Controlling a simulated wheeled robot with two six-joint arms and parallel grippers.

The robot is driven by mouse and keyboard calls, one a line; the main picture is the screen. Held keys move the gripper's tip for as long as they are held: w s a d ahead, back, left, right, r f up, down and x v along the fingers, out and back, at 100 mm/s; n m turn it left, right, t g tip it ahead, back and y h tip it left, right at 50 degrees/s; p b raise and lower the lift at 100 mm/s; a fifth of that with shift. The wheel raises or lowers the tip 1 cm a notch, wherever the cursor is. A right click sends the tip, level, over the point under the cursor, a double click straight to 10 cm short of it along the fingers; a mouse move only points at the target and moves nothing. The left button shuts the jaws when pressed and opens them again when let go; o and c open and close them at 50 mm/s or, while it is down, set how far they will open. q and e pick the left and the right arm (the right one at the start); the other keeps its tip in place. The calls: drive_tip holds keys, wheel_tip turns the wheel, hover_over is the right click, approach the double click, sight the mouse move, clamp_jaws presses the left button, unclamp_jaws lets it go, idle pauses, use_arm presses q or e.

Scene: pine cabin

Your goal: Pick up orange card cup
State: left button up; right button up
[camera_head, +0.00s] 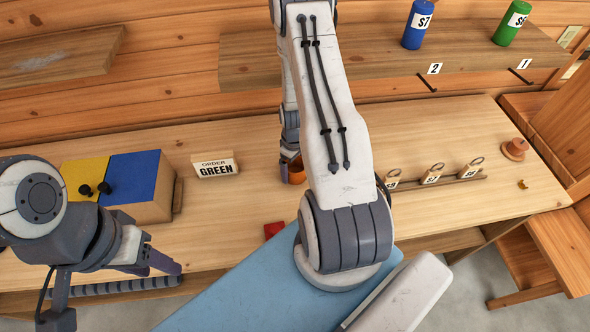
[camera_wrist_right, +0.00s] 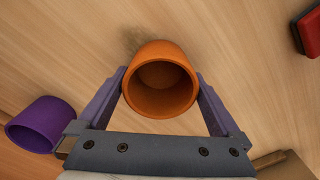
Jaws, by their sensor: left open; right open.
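The orange cup (camera_wrist_right: 160,80) stands on the table in the right wrist view, its mouth facing the camera. The fingers of my right gripper (camera_wrist_right: 160,92) are open on either side of it, very close to its walls; I cannot tell whether they touch it. In the head view the orange cup (camera_head: 293,172) is partly hidden behind my right arm, and the right fingertips are hard to make out. My left gripper (camera_head: 165,264) is open and empty near the table's front edge at the left.
A purple cup (camera_wrist_right: 41,124) stands close to the right gripper. A red object (camera_head: 273,229) lies on the table. A yellow and blue box (camera_head: 140,178) and an "ORDER GREEN" sign (camera_head: 215,166) stand left. A shelf (camera_head: 400,62) holds blue (camera_head: 417,25) and green (camera_head: 511,23) cylinders.

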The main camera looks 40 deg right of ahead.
drive_tip(key=c, duration=1)
